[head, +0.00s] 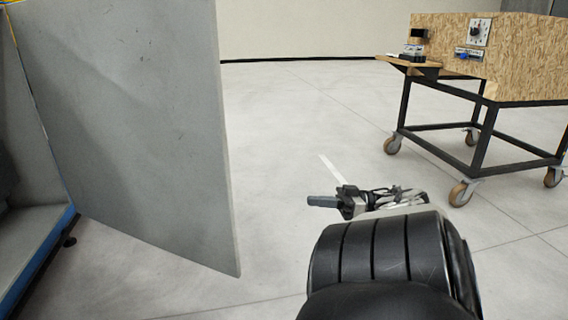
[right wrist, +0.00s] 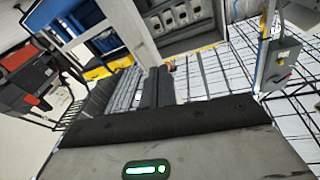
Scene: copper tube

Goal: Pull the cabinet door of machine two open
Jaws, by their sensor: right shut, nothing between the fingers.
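The grey cabinet door (head: 130,120) stands swung open at the left of the head view, its free edge pointing toward the middle. Part of the cabinet, with a blue lower frame (head: 42,258), shows behind it at the far left. No handle is visible on the door face. My right gripper (head: 322,201) is to the right of the door, apart from it, over open floor. Its dark fingers are shut and empty; they also show in the right wrist view (right wrist: 157,85). My left gripper is not in view.
A wheeled cart (head: 480,130) with a chipboard top stands at the back right. Open pale floor (head: 285,130) lies between door and cart. The right wrist view shows blue bins (right wrist: 100,38), a mesh fence (right wrist: 240,45) and a grey box (right wrist: 281,62) on a post.

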